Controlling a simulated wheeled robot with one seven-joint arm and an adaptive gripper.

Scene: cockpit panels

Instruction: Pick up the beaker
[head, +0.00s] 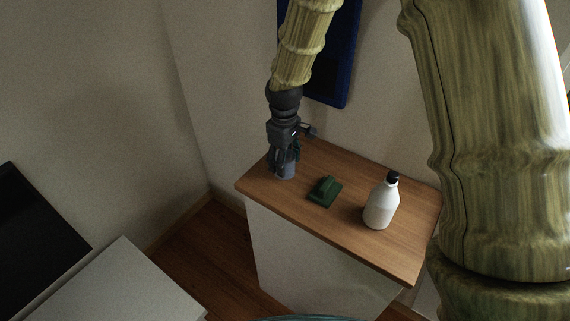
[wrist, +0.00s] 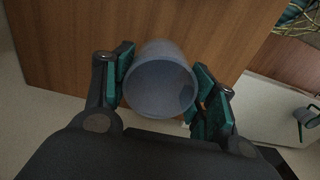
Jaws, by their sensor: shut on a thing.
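The beaker (wrist: 161,88) is a grey-blue, open-topped cylinder, seen from above in the wrist view between my two teal-padded fingers. In the head view the beaker (head: 286,172) is at the left part of the wooden cabinet top, under my gripper (head: 285,160). My gripper (wrist: 162,92) points down and is shut on the beaker, one finger on each side. The beaker looks upright and empty. Whether its base touches the wood or is slightly above it, I cannot tell.
The wooden cabinet top (head: 345,239) also holds a dark green object (head: 325,191) in its middle and a white bottle with a black cap (head: 381,203) at the right. A dark blue panel (head: 333,60) is on the wall behind. The front strip of wood is clear.

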